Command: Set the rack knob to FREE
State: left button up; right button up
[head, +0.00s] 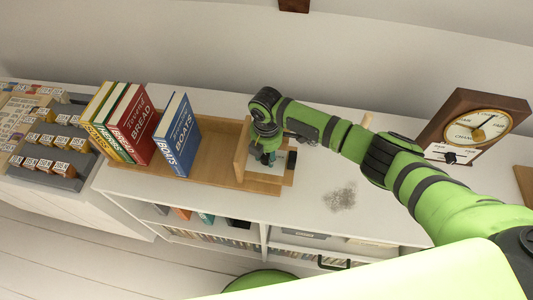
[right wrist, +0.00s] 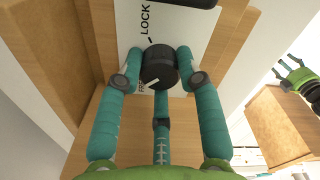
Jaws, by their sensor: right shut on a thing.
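The rack knob (right wrist: 160,66) is a dark round knob on a white plate (right wrist: 128,33) at the end of the wooden book rack (head: 212,172). In the right wrist view LOCK is printed above the knob. A partly hidden label starting "FR" is at its lower left. The knob's white mark points lower left, towards that label. My right gripper (right wrist: 158,78) is shut on the knob, with its teal fingers around it. It also shows at the rack's right end in the head view (head: 266,158), where it hides the knob. My left gripper (right wrist: 288,70) shows small in the right wrist view, fingers spread.
Several upright books (head: 136,124) stand on the rack, with a blue one (head: 178,135) nearer the gripper. A grey organiser (head: 57,150) is at the left. A grey speckled patch (head: 340,197) lies on the white top.

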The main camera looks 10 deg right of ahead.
aim_at(267, 156)
jog(key=shift+s+f+n, duration=0.15)
jog(key=shift+s+n, duration=0.05)
jog(key=shift+n, duration=1.4)
jog(key=o, duration=1.1)
jog(key=shift+o, duration=0.2)
jog(key=shift+w, duration=0.1)
jog(key=shift+r, duration=0.45)
notch_tip(267, 156, up, 11)
jog(key=shift+r, duration=0.15)
